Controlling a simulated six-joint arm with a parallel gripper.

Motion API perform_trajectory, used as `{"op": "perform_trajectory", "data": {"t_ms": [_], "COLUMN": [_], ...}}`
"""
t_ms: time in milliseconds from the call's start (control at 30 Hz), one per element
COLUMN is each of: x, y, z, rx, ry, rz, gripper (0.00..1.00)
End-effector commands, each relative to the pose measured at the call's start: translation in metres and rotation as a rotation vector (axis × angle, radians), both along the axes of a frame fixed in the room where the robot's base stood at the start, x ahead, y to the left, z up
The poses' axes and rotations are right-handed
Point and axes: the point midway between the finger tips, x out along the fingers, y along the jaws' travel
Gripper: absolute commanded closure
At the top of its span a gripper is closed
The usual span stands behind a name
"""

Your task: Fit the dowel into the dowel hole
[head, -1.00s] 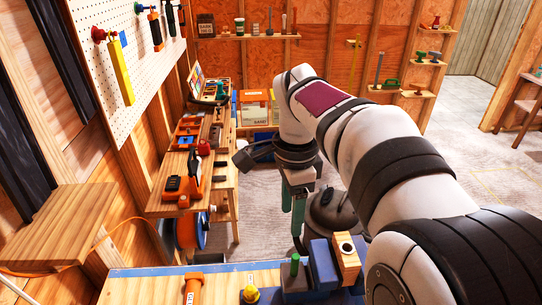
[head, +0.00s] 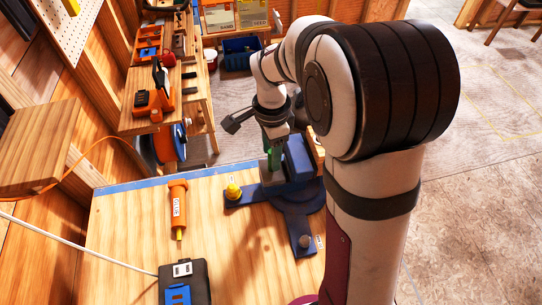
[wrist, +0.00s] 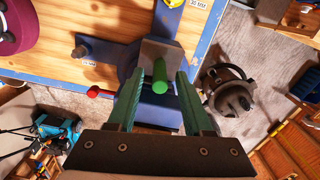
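The green dowel (wrist: 160,78) stands up from the grey metal part of the blue vise (head: 298,160) on the workbench. My gripper (wrist: 160,73) is open, with one green finger on each side of the dowel and a visible gap on both sides. In the head view my gripper (head: 275,146) is at the vise, and its fingers and the dowel are hard to tell apart. The wooden block (head: 317,152) beside the vise is mostly hidden behind my arm. Its dowel hole cannot be seen now.
An orange-handled tool (head: 178,208), a yellow knob (head: 234,191) and a black-and-blue device (head: 184,284) are on the workbench (head: 130,225). A dark round machine (wrist: 228,90) stands on the floor beyond the bench.

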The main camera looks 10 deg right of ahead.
Motion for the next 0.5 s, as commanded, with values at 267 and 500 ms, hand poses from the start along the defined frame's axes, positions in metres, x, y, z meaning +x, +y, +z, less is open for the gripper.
{"op": "perform_trajectory", "data": {"t_ms": [267, 500], "x": [0.0001, 0.0001], "y": [0.0, 0.0], "z": [0.0004, 0.0005], "rx": [0.0, 0.0], "ry": [0.0, 0.0], "rz": [0.0, 0.0], "gripper": [1.0, 1.0]}}
